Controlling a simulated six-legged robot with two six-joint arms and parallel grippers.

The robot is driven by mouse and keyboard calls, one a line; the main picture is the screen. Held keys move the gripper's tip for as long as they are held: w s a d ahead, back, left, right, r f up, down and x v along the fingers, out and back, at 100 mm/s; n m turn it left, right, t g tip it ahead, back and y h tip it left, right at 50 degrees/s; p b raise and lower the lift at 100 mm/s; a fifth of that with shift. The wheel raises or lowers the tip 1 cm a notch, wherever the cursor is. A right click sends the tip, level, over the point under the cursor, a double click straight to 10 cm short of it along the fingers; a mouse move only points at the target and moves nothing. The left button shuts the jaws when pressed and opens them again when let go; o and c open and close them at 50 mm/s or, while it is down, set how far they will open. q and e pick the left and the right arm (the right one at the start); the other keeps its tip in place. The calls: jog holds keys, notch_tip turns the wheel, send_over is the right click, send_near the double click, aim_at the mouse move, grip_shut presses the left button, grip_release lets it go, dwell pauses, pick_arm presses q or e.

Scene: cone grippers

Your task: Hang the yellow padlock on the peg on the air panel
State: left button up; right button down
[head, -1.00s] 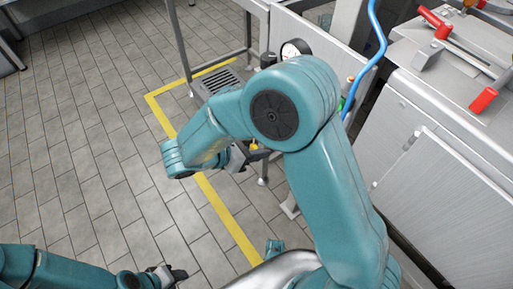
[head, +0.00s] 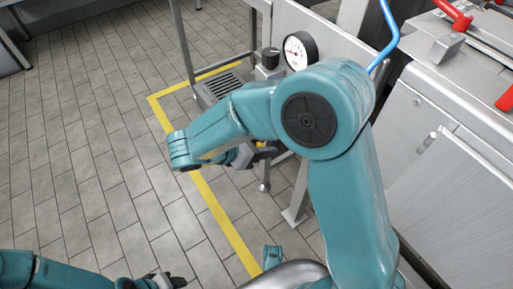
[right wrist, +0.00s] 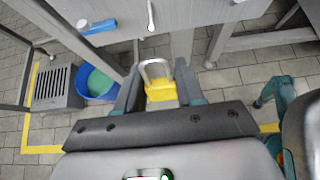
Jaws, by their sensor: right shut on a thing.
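The yellow padlock (right wrist: 162,91) is between the fingers of my right gripper (right wrist: 158,92) in the right wrist view. Its silver shackle (right wrist: 155,68) points up, away from the wrist, toward the grey air panel (right wrist: 205,14). In the head view my right gripper (head: 252,154) is partly hidden by my forearm, and only a little yellow shows there. The air panel (head: 342,45) stands behind it with a round gauge. A thin pale rod (right wrist: 150,18), possibly the peg, shows on the panel, apart from the shackle. My left gripper (head: 168,281) is low at the bottom edge; its jaw opening is unclear.
A metal bench with red handles (head: 455,15) and a blue hose (head: 388,40) are on the right.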

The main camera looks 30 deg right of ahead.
jog(key=shift+w+d+f+b, duration=0.1)
jog(key=shift+d+f+b, duration=0.15)
jog(key=shift+d, duration=0.65)
jog(key=shift+w+d+f+b, duration=0.1)
jog(key=shift+d+b, duration=0.15)
jog(key=shift+d, duration=0.7)
jog(key=shift+w+d+f+b, duration=0.1)
jog(key=shift+d+f+b, duration=0.15)
jog(key=shift+d, duration=0.65)
jog(key=c, duration=0.6)
grip_release()
